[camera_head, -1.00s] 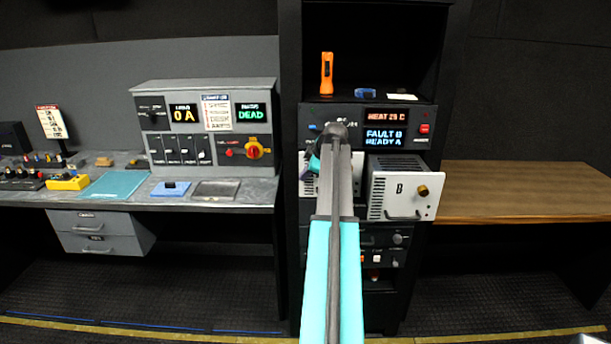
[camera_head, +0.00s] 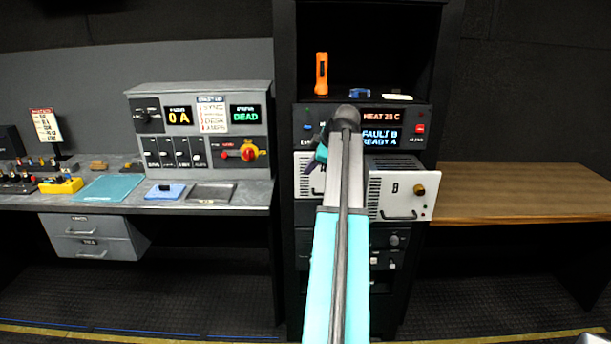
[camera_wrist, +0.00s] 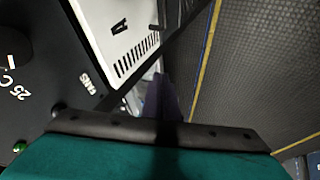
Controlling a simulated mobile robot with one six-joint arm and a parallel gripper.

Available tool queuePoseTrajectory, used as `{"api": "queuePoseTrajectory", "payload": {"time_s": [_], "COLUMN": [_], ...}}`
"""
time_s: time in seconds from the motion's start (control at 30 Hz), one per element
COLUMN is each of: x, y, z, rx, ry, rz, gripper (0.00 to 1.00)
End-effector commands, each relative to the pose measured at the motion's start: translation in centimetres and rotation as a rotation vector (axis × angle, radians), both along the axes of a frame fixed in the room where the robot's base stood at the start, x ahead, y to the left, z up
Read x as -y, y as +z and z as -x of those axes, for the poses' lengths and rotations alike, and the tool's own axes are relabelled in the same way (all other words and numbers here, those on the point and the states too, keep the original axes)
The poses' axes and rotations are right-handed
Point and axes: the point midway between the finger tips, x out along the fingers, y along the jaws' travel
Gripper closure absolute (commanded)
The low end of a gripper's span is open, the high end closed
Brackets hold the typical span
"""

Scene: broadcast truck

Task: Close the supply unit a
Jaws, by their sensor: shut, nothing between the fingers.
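Supply unit A (camera_head: 304,180) is a white slotted-front unit in the left bay of the black rack. My arm hides its right part in the head view. In the wrist view its white face (camera_wrist: 118,30) shows the letter A and a row of dark slots. I cannot tell how far it stands out. My gripper (camera_head: 314,161) is shut and empty, in front of the unit's upper right part. The wrist view shows its dark fingers (camera_wrist: 163,97) close beside the white face; contact cannot be told.
Supply unit B (camera_head: 402,196), with a brass knob and handle, sticks out of the right bay. The display panel (camera_head: 380,137) above reads FAULT B, READY A. An orange torch (camera_head: 321,74) stands on the rack shelf. A wooden counter (camera_head: 520,192) is at right, a grey desk (camera_head: 225,205) at left.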

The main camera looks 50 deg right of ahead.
Motion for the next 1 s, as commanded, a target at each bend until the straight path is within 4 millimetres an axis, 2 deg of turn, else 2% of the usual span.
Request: {"api": "queuePoseTrajectory", "payload": {"time_s": [0.23, 0.77, 0.87, 1.0], "x": [-0.3, -0.4, -0.6, -1.7], "y": [1.2, 1.3, 1.2, 1.1], "z": [0.8, 0.8, 0.5, -1.1], "rx": [0.0, 0.0, 0.0, -0.001], "ry": [0.001, 0.002, 0.007, 0.032], "rz": [0.001, 0.0, 0.0, -0.003], "gripper": [1.0, 1.0, 1.0, 1.0]}}
